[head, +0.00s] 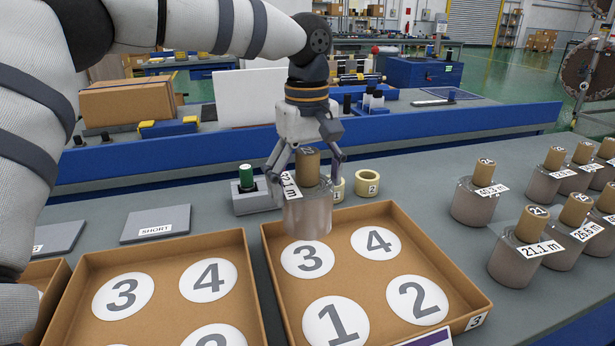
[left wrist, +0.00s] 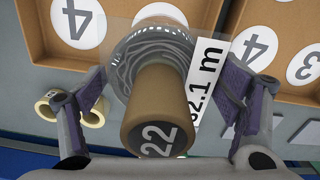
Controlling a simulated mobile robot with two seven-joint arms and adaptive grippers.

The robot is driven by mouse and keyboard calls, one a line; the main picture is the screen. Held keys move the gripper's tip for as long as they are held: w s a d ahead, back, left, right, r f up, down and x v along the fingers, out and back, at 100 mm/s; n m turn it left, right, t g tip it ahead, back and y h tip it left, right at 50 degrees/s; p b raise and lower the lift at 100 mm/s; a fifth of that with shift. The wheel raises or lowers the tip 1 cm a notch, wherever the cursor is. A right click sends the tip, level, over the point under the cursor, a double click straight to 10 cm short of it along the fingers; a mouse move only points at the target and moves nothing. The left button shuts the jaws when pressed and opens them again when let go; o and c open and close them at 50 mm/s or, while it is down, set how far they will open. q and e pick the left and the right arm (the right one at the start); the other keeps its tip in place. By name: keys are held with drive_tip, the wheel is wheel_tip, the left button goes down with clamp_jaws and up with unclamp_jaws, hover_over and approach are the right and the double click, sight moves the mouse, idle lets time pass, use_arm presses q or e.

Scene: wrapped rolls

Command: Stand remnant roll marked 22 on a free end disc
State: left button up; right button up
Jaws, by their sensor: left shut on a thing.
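The roll marked 22 (head: 307,212) is a clear-wrapped grey roll on a brown core, with a white length label. In the left wrist view its core end (left wrist: 158,138) shows the number 22. My left gripper (head: 308,165) is shut on its core from above and holds it upright at the back of the right tray (head: 381,213). The roll overlaps the far edge of end disc 3 (head: 308,260); whether it touches is unclear. Discs 4 (head: 376,243), 1 (head: 336,322) and 2 (head: 416,300) are bare. My right gripper is out of view.
A second tray (head: 152,252) with bare numbered discs lies to the left. Several wrapped rolls (head: 475,200) stand on the right of the bench. Tape rolls (head: 367,184) and a green-topped stand (head: 248,195) are behind the tray. A SHORT plate (head: 157,223) lies left.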

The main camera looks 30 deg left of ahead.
sight(307, 151)
use_arm(q)
wheel_tip(307, 151, down, 5)
drive_tip(key=shift+s+r+b, duration=0.1)
drive_tip(key=shift+b, duration=0.3)
drive_tip(key=shift+f, duration=1.2)
drive_tip(key=shift+f, duration=0.35)
drive_tip(key=o, duration=1.3)
wheel_tip(307, 151, up, 12)
drive_tip(key=shift+r, duration=0.1)
